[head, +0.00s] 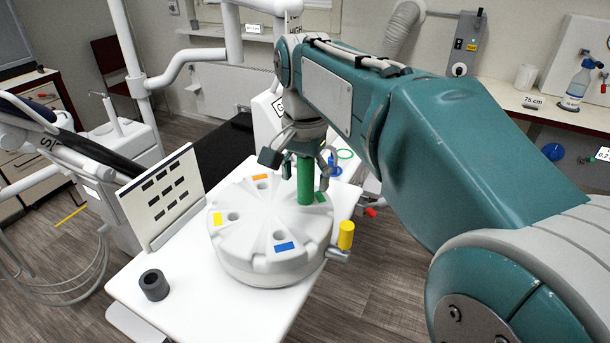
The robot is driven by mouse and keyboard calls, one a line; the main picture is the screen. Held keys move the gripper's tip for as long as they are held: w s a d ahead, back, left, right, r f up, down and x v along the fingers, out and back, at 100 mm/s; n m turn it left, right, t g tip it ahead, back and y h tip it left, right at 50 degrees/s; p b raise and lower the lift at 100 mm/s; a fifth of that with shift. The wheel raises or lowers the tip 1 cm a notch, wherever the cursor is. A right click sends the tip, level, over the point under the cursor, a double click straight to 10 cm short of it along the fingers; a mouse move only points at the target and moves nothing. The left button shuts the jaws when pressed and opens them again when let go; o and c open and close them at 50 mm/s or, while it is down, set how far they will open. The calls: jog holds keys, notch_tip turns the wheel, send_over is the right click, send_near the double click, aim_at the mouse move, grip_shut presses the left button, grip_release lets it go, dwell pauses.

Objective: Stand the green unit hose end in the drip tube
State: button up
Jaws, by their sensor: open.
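The green hose end (306,182) is an upright green cylinder. It stands at the right rear of a round white holder (268,263), beside the green label, and its foot seems to sit in the holder. My gripper (303,164) points down over it. The fingers are open and spread around its upper part; I cannot tell whether any finger touches it. The gripper hides the top of the green hose end. A short dark grey tube (153,285), which looks like the drip tube, stands upright with its opening up at the front left of the white table.
The white holder has open holes by orange, yellow and blue labels. A yellow cylinder (346,235) sits at its right side. A panel with black marks (163,197) stands upright on the left of the white table (180,318). The table front around the grey tube is clear.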

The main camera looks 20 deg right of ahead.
grip_shut()
jog(key=shift+r, duration=2.25)
jog(key=shift+a, duration=0.1)
